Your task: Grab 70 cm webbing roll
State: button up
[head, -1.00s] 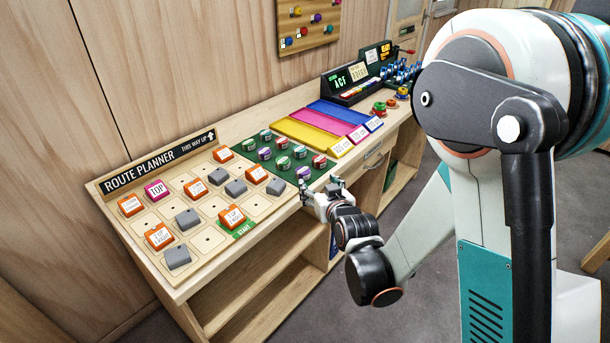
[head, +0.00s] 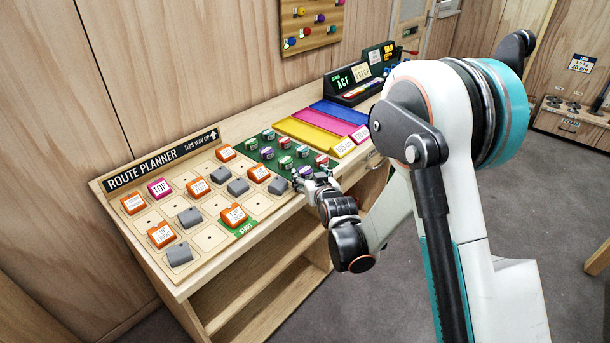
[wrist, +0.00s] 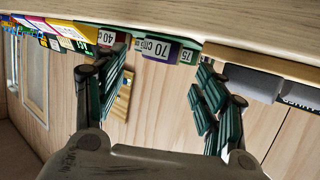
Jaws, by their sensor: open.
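The 70 cm webbing roll (wrist: 156,46) has a purple side and a white "70 cm" label. It appears in the wrist view, which looks upside down, between the fingers of my gripper (wrist: 163,66). My gripper is open, with a finger to each side of the roll and nothing held. In the head view my gripper (head: 308,180) is at the front edge of the green mat (head: 267,160), by a front purple roll (head: 305,171). The label there is too small to read.
A red 40 cm roll (wrist: 112,38) and a green roll (wrist: 188,54) flank the purple one closely. Other rolls stand on the mat. The route planner board (head: 205,236) with orange and grey blocks is left. Yellow (head: 315,134) and pink strips lie right.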

aim_at(305, 170)
jog(key=shift+b+x, duration=0.45)
jog(key=shift+x, duration=1.5)
jog(key=c, duration=1.2)
jog(key=shift+o, duration=0.2)
